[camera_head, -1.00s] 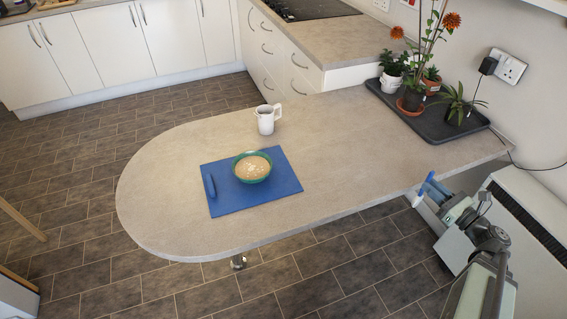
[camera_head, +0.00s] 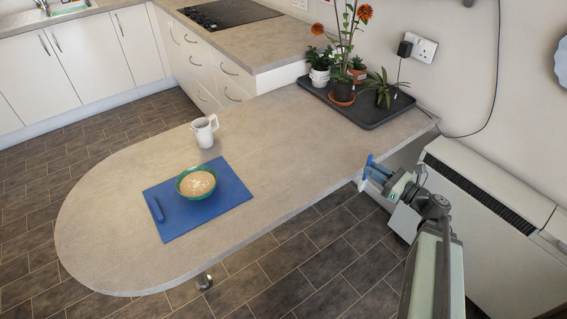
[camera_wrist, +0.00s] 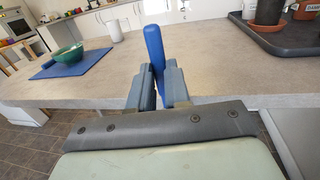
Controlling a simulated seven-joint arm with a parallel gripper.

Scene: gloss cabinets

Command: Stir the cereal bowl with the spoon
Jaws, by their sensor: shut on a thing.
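A green bowl (camera_head: 196,182) of pale brown cereal with light flakes on top stands upright on a blue board (camera_head: 228,190); the bowl also shows in the wrist view (camera_wrist: 69,55). My gripper (camera_head: 370,176) is beside the counter's front edge, well to the right of the bowl. It is shut on a blue spoon (camera_wrist: 153,45), of which only a smooth, rounded, upright handle-like part shows between the fingers in the wrist view. The spoon's other end is hidden. A short blue bar (camera_head: 155,209) lies at the board's left side.
A white mug (camera_head: 205,131) stands behind the board. A dark tray (camera_head: 372,113) with several potted plants is at the counter's far right. The counter (camera_head: 285,150) between bowl and gripper is clear. A white heater (camera_head: 490,215) stands right of my arm.

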